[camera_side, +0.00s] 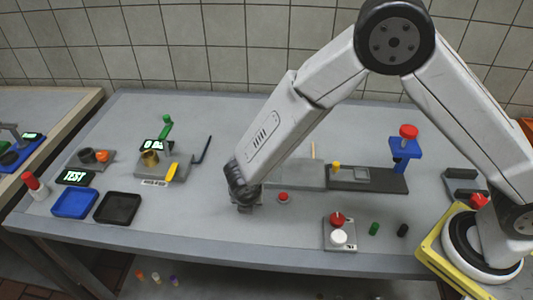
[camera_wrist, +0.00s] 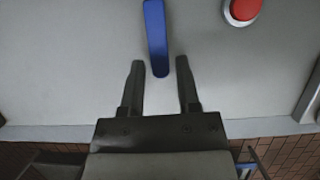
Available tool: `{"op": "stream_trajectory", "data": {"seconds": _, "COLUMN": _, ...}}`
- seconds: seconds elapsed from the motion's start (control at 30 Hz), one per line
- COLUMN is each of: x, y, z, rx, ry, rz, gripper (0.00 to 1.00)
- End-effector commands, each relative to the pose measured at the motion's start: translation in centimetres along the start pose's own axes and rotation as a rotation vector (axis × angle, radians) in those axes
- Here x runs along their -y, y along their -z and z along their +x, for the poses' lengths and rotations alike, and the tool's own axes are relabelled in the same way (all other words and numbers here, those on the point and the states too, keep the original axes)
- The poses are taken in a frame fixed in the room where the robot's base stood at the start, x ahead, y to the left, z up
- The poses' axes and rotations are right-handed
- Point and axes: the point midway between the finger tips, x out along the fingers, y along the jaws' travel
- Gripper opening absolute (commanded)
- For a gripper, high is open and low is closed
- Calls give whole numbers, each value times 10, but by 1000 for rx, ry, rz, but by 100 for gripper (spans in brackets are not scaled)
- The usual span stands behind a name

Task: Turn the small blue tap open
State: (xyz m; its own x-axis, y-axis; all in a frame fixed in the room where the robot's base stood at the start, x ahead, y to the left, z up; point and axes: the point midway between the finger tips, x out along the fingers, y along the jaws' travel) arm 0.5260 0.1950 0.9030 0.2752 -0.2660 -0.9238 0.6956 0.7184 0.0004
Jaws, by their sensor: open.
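The blue tap shows in the wrist view as a narrow blue lever (camera_wrist: 156,38), running from the top edge down to a rounded end. My gripper (camera_wrist: 160,64) is open, and the lever's near end lies between its two dark fingertips in the picture, with a gap on each side. I cannot tell the height of the fingers over the lever. The tap's base is outside the wrist view. In the side view my gripper (camera_side: 246,206) points down low over the table, left of the red button, and I cannot make out the lever there.
A red button (camera_side: 283,197) sits close to the right of my gripper. A grey fixture (camera_side: 180,168) with a brass cup and a dark bent handle (camera_side: 203,150) stands to the left. Blue (camera_side: 75,203) and black trays lie farther left. A red-and-white knob block (camera_side: 338,234) is at right.

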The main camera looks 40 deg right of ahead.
Motion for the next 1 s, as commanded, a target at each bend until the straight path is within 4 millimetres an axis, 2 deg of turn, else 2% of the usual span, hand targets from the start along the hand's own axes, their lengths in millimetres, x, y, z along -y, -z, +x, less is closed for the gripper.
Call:
{"op": "stream_trajectory", "data": {"seconds": 0.27, "x": 0, "y": 0, "z": -12, "rx": 1, "ry": -2, "rz": 0, "gripper": 41}}
{"op": "stream_trajectory", "data": {"seconds": 0.7, "x": 0, "y": 0, "z": -62, "rx": 1, "ry": -3, "rz": -1, "gripper": 41}}
{"op": "stream_trajectory", "data": {"seconds": 1.0, "x": 0, "y": 0, "z": -78, "rx": 0, "ry": 0, "rz": -1, "gripper": 41}}
